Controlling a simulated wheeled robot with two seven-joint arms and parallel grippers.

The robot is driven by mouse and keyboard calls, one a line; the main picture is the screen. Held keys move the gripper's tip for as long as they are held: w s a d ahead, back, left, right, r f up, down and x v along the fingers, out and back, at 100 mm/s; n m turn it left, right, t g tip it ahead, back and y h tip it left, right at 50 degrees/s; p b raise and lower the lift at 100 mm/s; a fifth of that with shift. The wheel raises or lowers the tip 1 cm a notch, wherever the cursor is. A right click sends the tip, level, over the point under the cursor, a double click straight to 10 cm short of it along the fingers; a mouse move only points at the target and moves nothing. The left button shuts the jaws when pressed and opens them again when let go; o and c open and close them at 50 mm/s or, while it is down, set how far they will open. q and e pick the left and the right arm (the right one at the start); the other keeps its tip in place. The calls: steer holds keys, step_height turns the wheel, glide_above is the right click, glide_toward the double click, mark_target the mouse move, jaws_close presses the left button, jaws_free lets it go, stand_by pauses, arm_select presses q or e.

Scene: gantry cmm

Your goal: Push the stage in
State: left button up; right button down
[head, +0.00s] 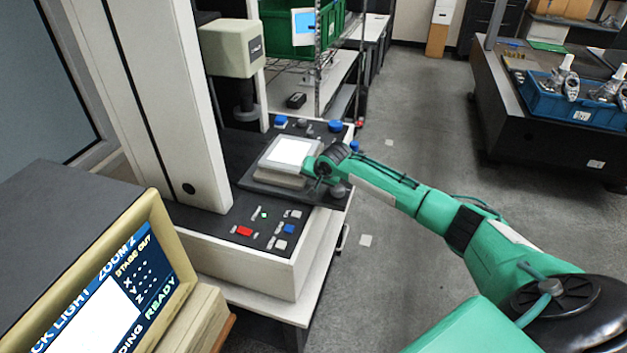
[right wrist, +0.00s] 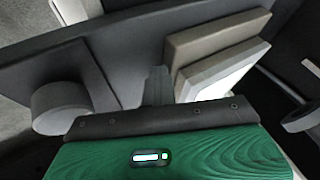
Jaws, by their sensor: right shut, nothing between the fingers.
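The stage is a dark plate (head: 262,188) carrying a grey block with a lit white top (head: 289,152), and it sits on the machine's black deck, jutting toward the right edge. My right gripper (head: 312,168) is at the stage's right side, close to the block. In the right wrist view its narrow shut fingers (right wrist: 158,84) hold nothing and point at the dark plate (right wrist: 130,50). The block (right wrist: 215,60) is right of them and a round grey knob (right wrist: 62,106) is left. Whether the fingertips touch the stage is unclear. My left gripper is out of view.
A monitor (head: 120,290) at lower left reads "STAGE OUT" and "READY". A white column (head: 165,100) and a beige head (head: 232,48) stand behind the stage. Red, blue and white buttons (head: 244,231) are on the deck's front. The floor (head: 400,130) right of the machine is mostly clear.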

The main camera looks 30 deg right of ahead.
mark_target(268, 170)
steer(key=w+a+b, duration=0.1)
steer(key=w+a, duration=0.2)
steer(key=w+a+b, duration=0.1)
steer(key=w+a, duration=0.2)
steer(key=w, duration=0.1)
steer(key=w+a+b, duration=0.1)
steer(key=w+a, duration=0.2)
steer(key=w, duration=0.1)
steer(key=shift+w+a, duration=0.15)
steer(key=shift+a, duration=0.2)
